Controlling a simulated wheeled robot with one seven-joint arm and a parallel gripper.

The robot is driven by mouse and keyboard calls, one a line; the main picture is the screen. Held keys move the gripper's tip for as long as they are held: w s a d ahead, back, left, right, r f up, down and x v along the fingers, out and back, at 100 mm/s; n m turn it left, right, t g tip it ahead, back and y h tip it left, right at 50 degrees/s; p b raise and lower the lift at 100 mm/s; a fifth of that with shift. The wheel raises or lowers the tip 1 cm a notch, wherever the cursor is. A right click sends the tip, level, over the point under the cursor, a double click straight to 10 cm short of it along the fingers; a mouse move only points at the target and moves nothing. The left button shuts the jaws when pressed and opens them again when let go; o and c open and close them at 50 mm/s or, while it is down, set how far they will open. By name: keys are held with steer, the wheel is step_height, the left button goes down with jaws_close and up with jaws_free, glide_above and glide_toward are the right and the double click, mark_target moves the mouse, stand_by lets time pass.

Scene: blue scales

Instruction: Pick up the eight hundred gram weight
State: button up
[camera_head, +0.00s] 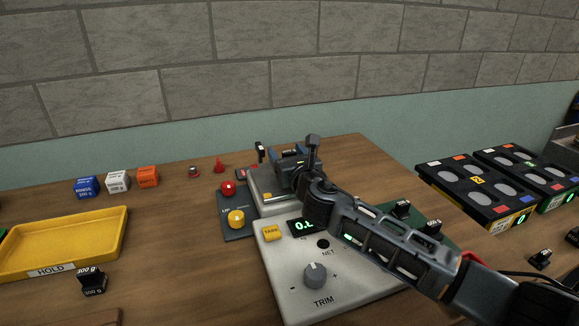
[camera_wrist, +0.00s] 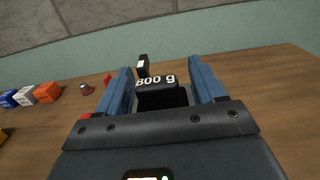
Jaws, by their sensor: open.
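The eight hundred gram weight (camera_wrist: 158,97) is a black block marked "800 g" in white. In the wrist view it sits between the two blue fingers of my gripper (camera_wrist: 165,92), with a gap visible on the right side. The weight is mostly hidden there behind the gripper and arm. My gripper is open. What the weight rests on is hidden.
A dark upright piece with a white label (camera_wrist: 142,66) stands just behind the weight. A yellow HOLD tray (camera_head: 62,245), a 300 g weight (camera_head: 92,280) and coloured cubes (camera_head: 117,181) are at left. Black slotted trays (camera_head: 478,190) are at right. Bare wood lies right of the gripper.

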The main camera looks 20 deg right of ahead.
steer(key=shift+s+f, duration=0.1)
steer(key=shift+f, duration=0.05)
jaws_close()
stand_by(0.4)
